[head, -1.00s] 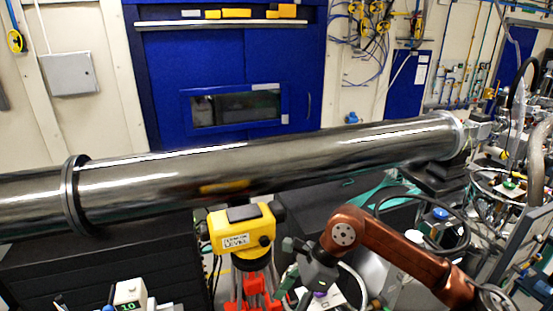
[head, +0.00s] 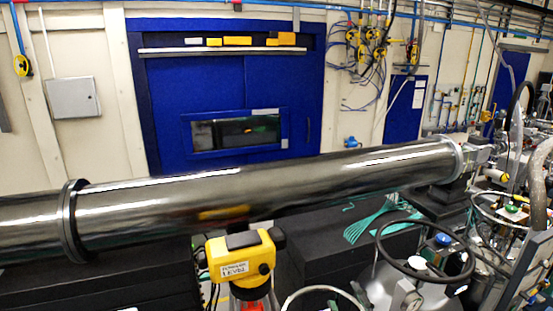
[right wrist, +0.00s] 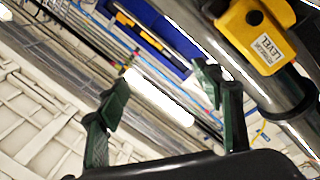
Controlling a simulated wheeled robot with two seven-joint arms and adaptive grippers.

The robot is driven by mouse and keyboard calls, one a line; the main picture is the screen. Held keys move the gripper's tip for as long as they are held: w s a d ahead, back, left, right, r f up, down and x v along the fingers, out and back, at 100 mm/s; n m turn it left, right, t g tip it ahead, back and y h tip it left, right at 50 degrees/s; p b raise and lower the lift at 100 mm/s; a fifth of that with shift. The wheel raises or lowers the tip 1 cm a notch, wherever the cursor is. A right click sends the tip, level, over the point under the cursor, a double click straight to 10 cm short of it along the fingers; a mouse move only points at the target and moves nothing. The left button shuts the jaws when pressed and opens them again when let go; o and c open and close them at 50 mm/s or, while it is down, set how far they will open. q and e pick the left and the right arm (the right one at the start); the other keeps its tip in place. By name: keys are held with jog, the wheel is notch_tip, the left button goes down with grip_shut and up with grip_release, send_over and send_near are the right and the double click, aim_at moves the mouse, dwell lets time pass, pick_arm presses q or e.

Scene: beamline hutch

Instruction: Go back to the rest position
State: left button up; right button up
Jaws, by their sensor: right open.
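My right gripper (right wrist: 164,82) shows in the right wrist view, its two dark green fingers wide apart with nothing between them. Behind the fingers are the wall, the pipes and a bright strip, all tilted in that view. No gripper can be made out in the head view, and my left gripper is in neither view.
A yellow optical level (head: 240,257) stands in front of a long shiny metal pipe (head: 270,185); the level also shows at the right wrist view's upper right (right wrist: 262,35). A black handwheel (head: 425,248) and cluttered equipment stand at right. A blue door (head: 225,100) is behind.

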jog(key=s+d+f+m+g+h, duration=0.35)
jog(key=s+d+f, duration=0.2)
jog(key=f, duration=0.45)
jog(key=s+d+f+m+g+h, duration=0.4)
jog(key=d+f, duration=0.3)
jog(key=f, duration=0.4)
jog(key=s+d+f+m+g+y, duration=0.1)
jog(key=s+f+m+g, duration=0.15)
jog(key=s+f, duration=0.4)
jog(key=s+d+f+m+g, duration=0.1)
jog(key=s+f+g, duration=0.25)
jog(key=s, duration=0.65)
jog(key=s+d+f+m+g+y, duration=0.1)
jog(key=s+d+f+m+g, duration=0.1)
jog(key=s+f, duration=0.45)
jog(key=s+a+f+g+b, duration=0.1)
jog(key=s+f+b, duration=0.15)
jog(key=f, duration=1.55)
jog(key=s+a+f+g+b, duration=0.1)
jog(key=s+f+b, duration=0.15)
jog(key=f, duration=1.55)
jog(key=s+f+n+g+b, duration=0.1)
jog(key=s+f+b, duration=0.4)
jog(key=s+f, duration=1.3)
notch_tip(320, 180, down, 3)
jog(key=shift+s+r, duration=0.2)
jog(key=shift+s, duration=0.15)
